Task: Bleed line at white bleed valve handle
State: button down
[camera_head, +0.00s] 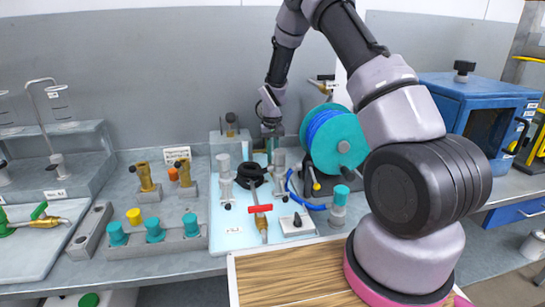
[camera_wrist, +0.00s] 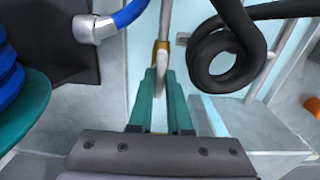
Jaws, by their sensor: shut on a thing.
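In the wrist view, a pale, whitish handle (camera_wrist: 160,76) stands between the teal fingers of my gripper (camera_wrist: 161,92), which are shut on it. A brass-coloured part shows just beyond the fingertips, and a grey rod or pipe runs on from there to the top of the picture. In the head view my gripper (camera_head: 273,146) reaches down at the back of the light-blue board (camera_head: 232,240), left of the teal hose reel (camera_head: 334,138). The handle is too small and too covered to make out there.
A black coiled hose (camera_wrist: 225,55) lies close right of my gripper; a blue hose with a metal fitting (camera_wrist: 95,28) is at its left. A red-handled valve (camera_head: 260,208) sits nearer on the board. A blue cabinet (camera_head: 477,105) stands at right.

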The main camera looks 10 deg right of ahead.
jog(key=c, duration=0.9)
grip_release()
jog(key=shift+o, duration=0.2)
notch_tip(320, 180, up, 11)
